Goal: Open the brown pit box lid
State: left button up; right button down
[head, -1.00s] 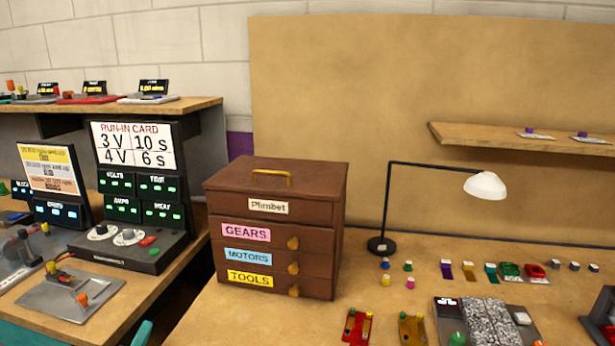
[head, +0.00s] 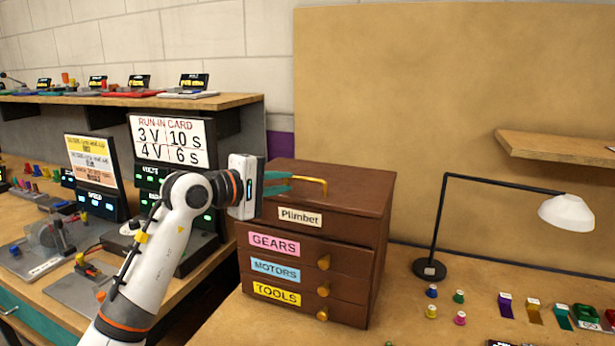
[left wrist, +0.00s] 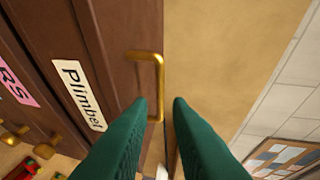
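The brown pit box (head: 375,235) stands on the bench with its lid (head: 355,183) shut. A gold handle (head: 325,187) is on top of the lid. My left gripper (head: 292,182) is just left of the handle, at about its height, with its green fingers pointing at it. In the left wrist view, the fingers (left wrist: 158,103) are apart and nothing is held between them. The gold handle (left wrist: 159,75) shows just beyond the fingertips; I cannot tell whether they touch it. My right gripper is not in view.
Three drawers labelled GEARS (head: 274,245), MOTORS and TOOLS are shut in the box front. A black lamp (head: 431,270) with a white shade stands to the right. A test stand with a run-in card (head: 170,142) is behind my left arm. Small coloured parts lie at the right.

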aim_at(303, 179)
pick_arm(q)
jog(key=p+x, duration=0.1)
jog(key=x, duration=0.6)
jog(key=shift+d, duration=0.15)
grip_shut()
